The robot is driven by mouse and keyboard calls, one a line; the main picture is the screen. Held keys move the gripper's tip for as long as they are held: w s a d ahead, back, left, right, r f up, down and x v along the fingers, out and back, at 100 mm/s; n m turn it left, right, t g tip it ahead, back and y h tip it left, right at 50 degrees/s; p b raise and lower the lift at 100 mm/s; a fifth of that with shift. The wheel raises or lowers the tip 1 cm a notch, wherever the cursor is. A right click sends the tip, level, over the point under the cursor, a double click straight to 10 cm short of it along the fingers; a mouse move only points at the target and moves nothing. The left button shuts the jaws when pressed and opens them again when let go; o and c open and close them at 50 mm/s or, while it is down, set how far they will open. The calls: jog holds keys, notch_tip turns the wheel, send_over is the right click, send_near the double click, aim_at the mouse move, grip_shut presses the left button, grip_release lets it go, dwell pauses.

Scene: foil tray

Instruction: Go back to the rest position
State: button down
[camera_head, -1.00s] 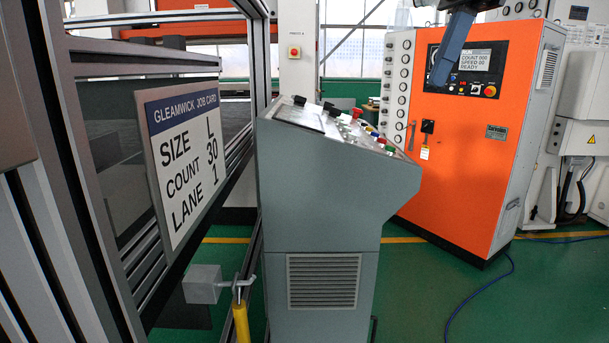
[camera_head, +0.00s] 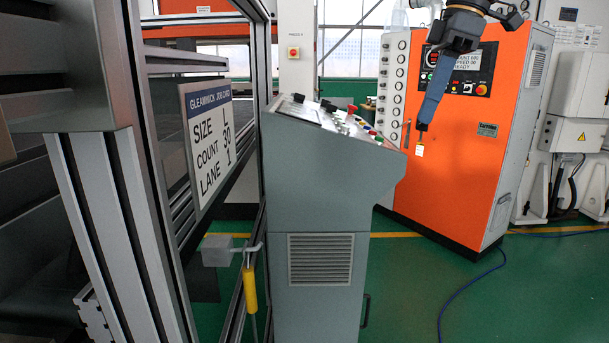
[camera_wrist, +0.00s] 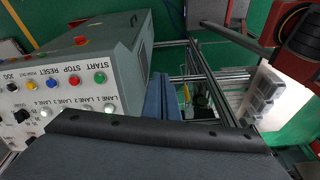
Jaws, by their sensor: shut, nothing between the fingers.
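My gripper (camera_head: 425,122) hangs at the upper right in the head view, its blue fingers closed together and pointing down. From this view it overlaps the front of the orange cabinet (camera_head: 460,165) and partly covers its display. In the wrist view the blue fingers (camera_wrist: 160,80) are side by side with no gap visible and nothing held. The grey control console (camera_head: 312,200) stands left of my gripper in the head view. Its START, STOP and RESET buttons show upside down on the console panel (camera_wrist: 45,88) at left in the wrist view.
A metal frame (camera_head: 130,190) with a job card (camera_head: 207,140) fills the left. A yellow handle (camera_head: 250,290) hangs by the console. A blue cable (camera_head: 465,290) lies on open green floor at right. A pale block with grey recesses (camera_wrist: 262,97) shows in the wrist view.

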jog(key=s+a+f+m+h, duration=0.15)
jog(key=f+m, duration=0.25)
jog(key=f, duration=0.8)
jog(key=s+f+m, duration=0.2)
jog(key=f+m, duration=0.3)
jog(key=f, duration=0.7)
jog(key=s+a+f+m+h, duration=0.1)
jog(key=s+f+m, duration=0.5)
jog(key=s+f, duration=0.5)
notch_tip(320, 180, down, 4)
jog(key=shift+s+a+r+t, duration=0.2)
jog(key=shift+a+t, duration=0.1)
jog(key=shift+t, duration=0.1)
jog(key=shift+h, duration=0.25)
